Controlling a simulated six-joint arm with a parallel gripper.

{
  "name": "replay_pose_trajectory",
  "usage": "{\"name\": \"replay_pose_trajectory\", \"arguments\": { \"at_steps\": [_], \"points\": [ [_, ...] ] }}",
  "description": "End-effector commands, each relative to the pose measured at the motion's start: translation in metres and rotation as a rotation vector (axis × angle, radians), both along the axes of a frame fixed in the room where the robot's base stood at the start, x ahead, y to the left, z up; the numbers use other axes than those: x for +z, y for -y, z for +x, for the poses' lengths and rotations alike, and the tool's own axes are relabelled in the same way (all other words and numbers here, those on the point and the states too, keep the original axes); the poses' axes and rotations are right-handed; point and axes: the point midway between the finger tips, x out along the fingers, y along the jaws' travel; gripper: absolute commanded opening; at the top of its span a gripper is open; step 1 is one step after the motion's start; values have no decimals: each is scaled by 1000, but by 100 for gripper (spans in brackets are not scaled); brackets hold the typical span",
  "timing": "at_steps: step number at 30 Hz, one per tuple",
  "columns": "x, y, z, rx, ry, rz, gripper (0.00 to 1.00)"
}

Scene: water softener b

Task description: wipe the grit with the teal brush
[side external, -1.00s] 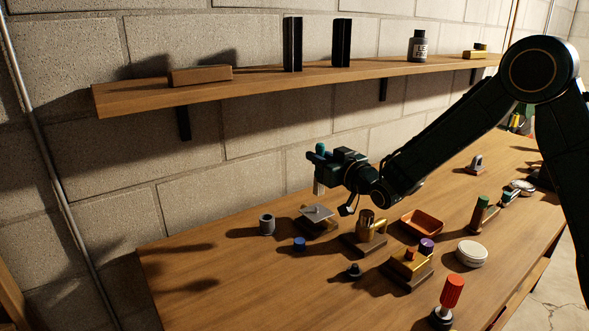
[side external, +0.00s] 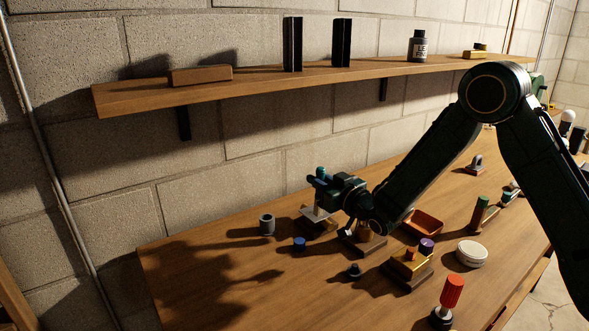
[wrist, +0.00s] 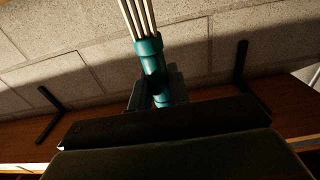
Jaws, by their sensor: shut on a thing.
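My gripper (side external: 325,183) is shut on the teal brush (side external: 320,172). The brush also shows in the wrist view (wrist: 151,62), with its pale bristles (wrist: 138,18) pointing away from the jaws. I cannot make out the grit at this size.
A grey cup (side external: 266,224) and a blue cap (side external: 299,244) stand left of the plate. A brass fitting, partly behind my arm, an orange tray (side external: 428,223), and a brass block with coloured knobs (side external: 410,263) stand to the right. The table's left front is clear.

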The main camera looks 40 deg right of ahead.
Motion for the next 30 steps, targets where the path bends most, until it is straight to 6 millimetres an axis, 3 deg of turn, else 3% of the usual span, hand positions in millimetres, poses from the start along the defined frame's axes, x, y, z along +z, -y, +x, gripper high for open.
{"name": "replay_pose_trajectory", "arguments": {
  "at_steps": [7,30],
  "points": [
    [-19,0,9,-2,2,1,0],
    [-20,0,71,0,1,-1,0]
  ]
}}
